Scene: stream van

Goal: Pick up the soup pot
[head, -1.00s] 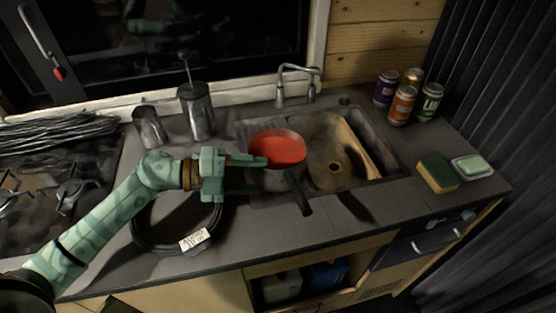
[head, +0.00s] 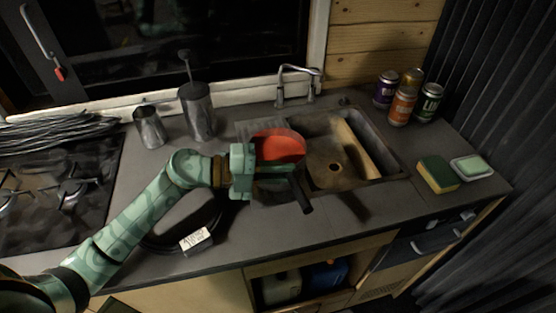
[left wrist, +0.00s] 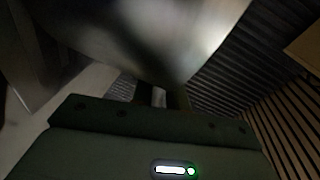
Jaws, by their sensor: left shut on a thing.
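The soup pot (head: 279,149) is filled with red soup and sits at the left edge of the sink. Its dark handle (head: 300,195) points toward the counter's front edge. My left gripper (head: 272,168) reaches it from the left and is shut on the pot's near left side; the fingers partly hide the pot wall. In the left wrist view the pot's shiny metal side (left wrist: 150,35) fills the top, close to the gripper. I cannot tell if the pot is clear of the surface. My right gripper is not in view.
The sink (head: 345,165) with a wooden board (head: 355,150) lies right of the pot, under a faucet (head: 296,82). A French press (head: 197,110) and a metal cup (head: 149,127) stand behind. Several cans (head: 402,104), a sponge (head: 437,173) and a coiled cable (head: 165,238) are around.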

